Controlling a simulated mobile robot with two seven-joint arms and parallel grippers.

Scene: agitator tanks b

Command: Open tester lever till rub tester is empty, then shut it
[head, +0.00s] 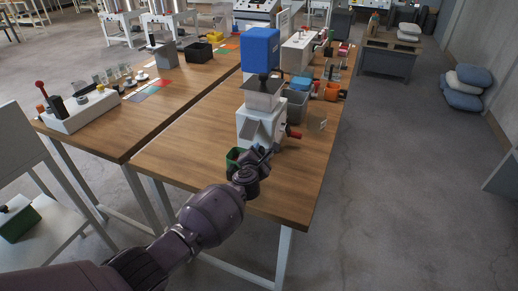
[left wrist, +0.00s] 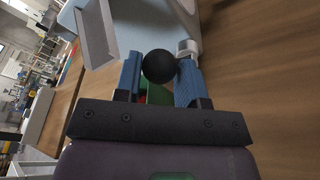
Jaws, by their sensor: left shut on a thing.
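A white machine (head: 258,126), which I take for the rub tester, stands near the front end of the right-hand wooden table, with a grey hopper (head: 262,92) on top. In the left wrist view its grey chute (left wrist: 97,35) shows at the upper left. My left gripper (head: 262,155) is low at the machine's front. In the left wrist view its blue fingers are shut on a round black knob (left wrist: 158,66), which I take for the tester lever's. A green container (left wrist: 157,95) shows behind the fingers. The hopper's inside is too small to read. My right gripper is out of view.
A red-ended handle (head: 294,134) sticks out on the machine's right side. Behind stand a blue box-shaped unit (head: 261,50), a grey bin (head: 294,105) and orange parts (head: 331,92). Bare tabletop (head: 190,145) lies left of the machine.

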